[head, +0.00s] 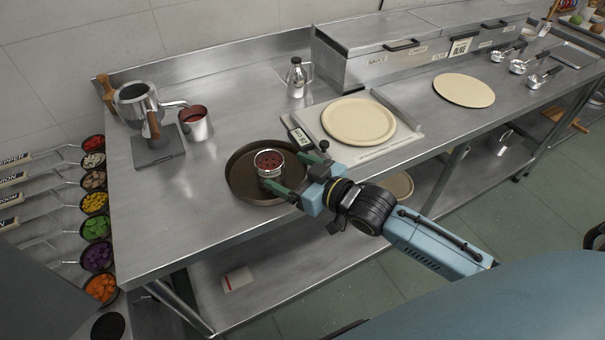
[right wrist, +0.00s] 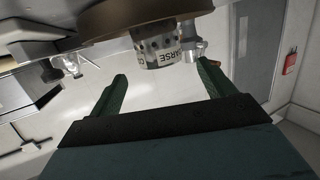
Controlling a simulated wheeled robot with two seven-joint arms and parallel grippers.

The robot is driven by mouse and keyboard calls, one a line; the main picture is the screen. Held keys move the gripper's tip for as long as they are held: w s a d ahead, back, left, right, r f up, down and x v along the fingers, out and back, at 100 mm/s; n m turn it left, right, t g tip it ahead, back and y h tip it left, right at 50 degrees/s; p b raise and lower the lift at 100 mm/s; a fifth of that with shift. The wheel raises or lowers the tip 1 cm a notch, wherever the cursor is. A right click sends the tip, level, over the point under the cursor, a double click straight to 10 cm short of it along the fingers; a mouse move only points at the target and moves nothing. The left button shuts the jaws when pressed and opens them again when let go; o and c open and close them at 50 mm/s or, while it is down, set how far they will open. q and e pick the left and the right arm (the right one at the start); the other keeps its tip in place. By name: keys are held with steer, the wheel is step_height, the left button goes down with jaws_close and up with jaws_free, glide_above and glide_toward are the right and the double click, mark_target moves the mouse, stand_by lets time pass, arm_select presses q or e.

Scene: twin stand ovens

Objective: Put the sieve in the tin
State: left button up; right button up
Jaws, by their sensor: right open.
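The sieve (head: 269,161) is a small metal cup with a red perforated inside. It appears upright inside the dark round tin (head: 238,185), towards its right side. In the right wrist view the sieve (right wrist: 157,50) shows holes and a label reading "COARSE"; the rim of the tin (right wrist: 110,22) hides its base. My right gripper (head: 292,173) reaches over the tin's right edge. In the right wrist view its open fingers (right wrist: 164,85) point towards the sieve, with a gap visible between them and it. My left gripper is not in view.
A metal jug (head: 296,78) stands behind. A pale round disc (head: 358,120) lies on a board at right.

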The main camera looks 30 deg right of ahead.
steer(key=shift+v, duration=1.65)
